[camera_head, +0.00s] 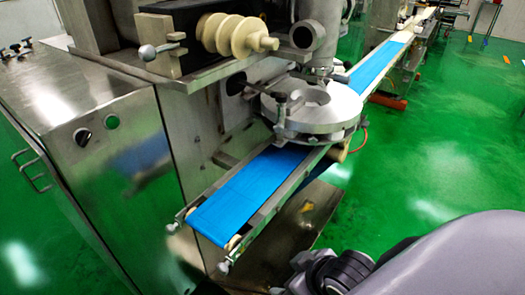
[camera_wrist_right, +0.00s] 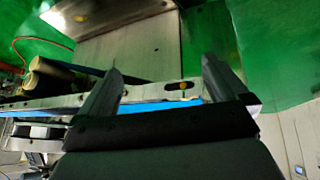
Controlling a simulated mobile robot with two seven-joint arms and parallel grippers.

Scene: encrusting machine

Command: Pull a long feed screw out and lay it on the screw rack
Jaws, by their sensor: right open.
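A cream feed screw (camera_head: 236,34) with thick flights lies level at the top of the machine, beside a metal block with a ball-ended handle. Its right end shows a narrower shaft and knob; its left end meets the block. I cannot make out a screw rack in either view. My right gripper (camera_wrist_right: 162,65) is open and empty in the right wrist view, its two dark fingers spread in front of the conveyor's side rail. In the head view my right arm comes in at the lower right, well below the screw. My left gripper is not in view.
A blue conveyor belt (camera_head: 245,198) runs diagonally under a round metal disc unit (camera_head: 312,108). A steel cabinet (camera_head: 85,150) with buttons stands at left. An open metal tube (camera_head: 308,36) sits right of the screw. Green floor (camera_head: 440,150) is clear at right.

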